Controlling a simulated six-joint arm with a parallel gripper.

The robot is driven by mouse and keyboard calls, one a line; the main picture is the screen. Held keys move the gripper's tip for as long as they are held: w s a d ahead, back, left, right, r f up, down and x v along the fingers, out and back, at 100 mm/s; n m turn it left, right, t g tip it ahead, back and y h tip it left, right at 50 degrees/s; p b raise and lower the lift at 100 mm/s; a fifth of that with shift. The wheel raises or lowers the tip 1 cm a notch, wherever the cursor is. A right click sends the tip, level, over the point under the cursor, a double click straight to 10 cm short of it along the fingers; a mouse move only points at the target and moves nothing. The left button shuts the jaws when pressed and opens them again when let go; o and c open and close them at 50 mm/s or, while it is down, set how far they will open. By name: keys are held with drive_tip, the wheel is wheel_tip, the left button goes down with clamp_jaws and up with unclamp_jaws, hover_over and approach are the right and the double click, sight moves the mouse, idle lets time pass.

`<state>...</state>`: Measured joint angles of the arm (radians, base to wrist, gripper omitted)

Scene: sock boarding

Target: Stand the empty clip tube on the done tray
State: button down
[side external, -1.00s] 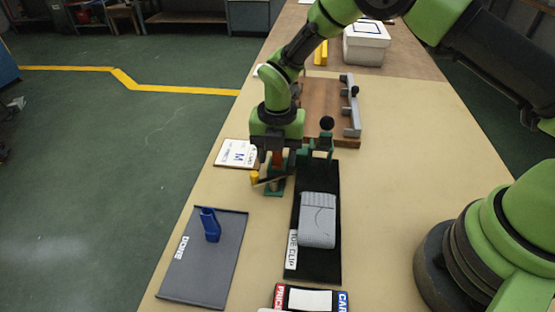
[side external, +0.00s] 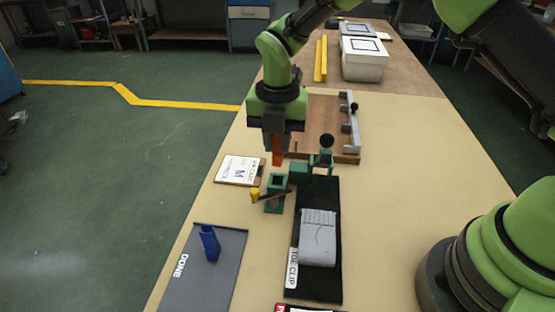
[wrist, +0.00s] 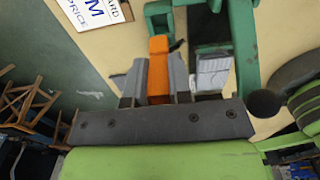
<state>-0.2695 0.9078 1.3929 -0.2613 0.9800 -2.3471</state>
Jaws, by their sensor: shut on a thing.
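My gripper (side external: 277,143) is shut on an upright orange clip tube (side external: 277,157), holding it above the green holder (side external: 275,190). The wrist view shows the orange tube (wrist: 158,72) between the two grey fingers, with its inside hidden. The grey done tray (side external: 222,278) lies at the lower left, marked DONE and partly cut off by the frame edge. A blue piece (side external: 209,242) stands on it toward the far end, with bare tray around it.
A black board (side external: 318,282) with a grey folded sock (side external: 318,240) and a TOE CLIP label lies right of the tray. A yellow-tipped lever (side external: 255,195) juts left from the green holder. A white card (side external: 240,170) lies left.

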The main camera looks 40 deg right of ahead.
wheel_tip(320, 180, up, 2)
drive_tip(key=shift+r, duration=0.1)
drive_tip(key=shift+a+r, duration=0.15)
drive_tip(key=shift+r, duration=0.05)
drive_tip(key=s+a, duration=0.5)
drive_tip(key=a, duration=0.6)
hover_over(219, 301)
wheel_tip(219, 301, down, 6)
drive_tip(key=shift+r, duration=0.15)
drive_tip(key=shift+f, duration=2.05)
drive_tip(key=c, duration=1)
unclamp_jaws()
drive_tip(key=shift+f, duration=0.1)
drive_tip(key=shift+c, duration=0.2)
